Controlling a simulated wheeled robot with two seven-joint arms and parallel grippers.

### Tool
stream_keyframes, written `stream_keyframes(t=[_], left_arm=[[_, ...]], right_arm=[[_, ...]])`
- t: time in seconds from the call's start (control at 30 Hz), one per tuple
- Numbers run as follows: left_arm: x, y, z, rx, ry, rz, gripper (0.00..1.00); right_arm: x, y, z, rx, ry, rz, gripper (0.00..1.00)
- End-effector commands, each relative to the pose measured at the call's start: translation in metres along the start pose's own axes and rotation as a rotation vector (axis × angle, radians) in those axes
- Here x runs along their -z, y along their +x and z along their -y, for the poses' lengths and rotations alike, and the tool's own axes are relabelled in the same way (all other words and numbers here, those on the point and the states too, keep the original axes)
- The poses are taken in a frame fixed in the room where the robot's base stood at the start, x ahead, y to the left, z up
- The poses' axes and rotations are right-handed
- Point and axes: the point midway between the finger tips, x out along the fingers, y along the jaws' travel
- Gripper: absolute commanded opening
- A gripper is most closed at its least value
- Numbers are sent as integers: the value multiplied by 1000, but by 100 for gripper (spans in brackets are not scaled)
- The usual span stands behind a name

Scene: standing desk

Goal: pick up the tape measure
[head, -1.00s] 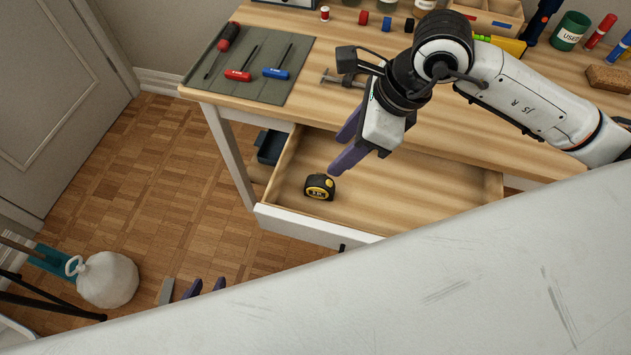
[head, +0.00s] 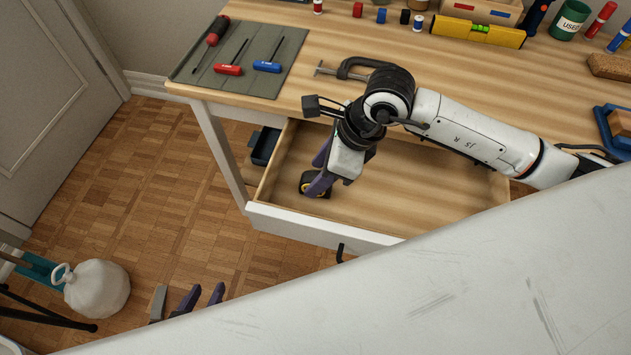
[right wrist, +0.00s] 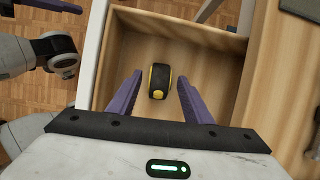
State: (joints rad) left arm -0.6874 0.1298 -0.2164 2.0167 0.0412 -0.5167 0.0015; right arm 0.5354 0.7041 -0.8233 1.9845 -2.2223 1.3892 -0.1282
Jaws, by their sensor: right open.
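The black and yellow tape measure (head: 306,181) sits in the left part of the open desk drawer (head: 420,200). In the head view it is partly hidden by my right gripper (head: 318,174), which reaches down into the drawer. In the right wrist view the tape measure (right wrist: 160,83) stands between the two purple fingers of my open right gripper (right wrist: 159,76), with a gap on each side. My left gripper (head: 207,290) shows only its purple fingers, apart and empty, low over the floor in the head view.
The drawer walls stand close around my right gripper. On the desktop are a grey mat (head: 255,78) with screwdrivers, a clamp (head: 350,69) at the edge above the drawer and a yellow level (head: 478,30). The drawer's right part is empty.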

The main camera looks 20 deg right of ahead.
Motion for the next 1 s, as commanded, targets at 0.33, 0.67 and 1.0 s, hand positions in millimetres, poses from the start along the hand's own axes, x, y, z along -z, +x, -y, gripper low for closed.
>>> stream_keyframes(t=[0.33,0.67,1.0], left_arm=[[0,2,1,1,0,-3,31],[-3,0,0,1,-2,4,31],[-7,-2,0,0,-3,12,31]], right_arm=[[0,18,0,0,-1,0,45],[0,17,0,1,-1,0,0],[-4,9,1,3,-2,5,0]])
